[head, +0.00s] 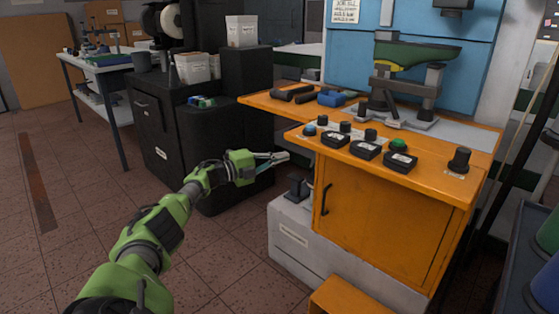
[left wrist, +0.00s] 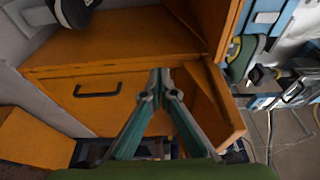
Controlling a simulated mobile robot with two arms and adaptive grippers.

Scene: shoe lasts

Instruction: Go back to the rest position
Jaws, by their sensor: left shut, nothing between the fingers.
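My left arm reaches in from the bottom left of the head view. Its left gripper (head: 280,157) is shut and empty, beside the left front edge of the orange workbench (head: 345,215). In the left wrist view the two fingers of the left gripper (left wrist: 161,78) come together at their tips in front of the orange bench front, with nothing between them. I cannot tell whether the fingertips touch the bench. My right gripper is not in view.
The orange bench carries a control panel with a green button (head: 398,145) and a green shoe last (head: 415,52) on a fixture. A black cabinet (head: 157,125) stands left of it. Bins stand at the far right.

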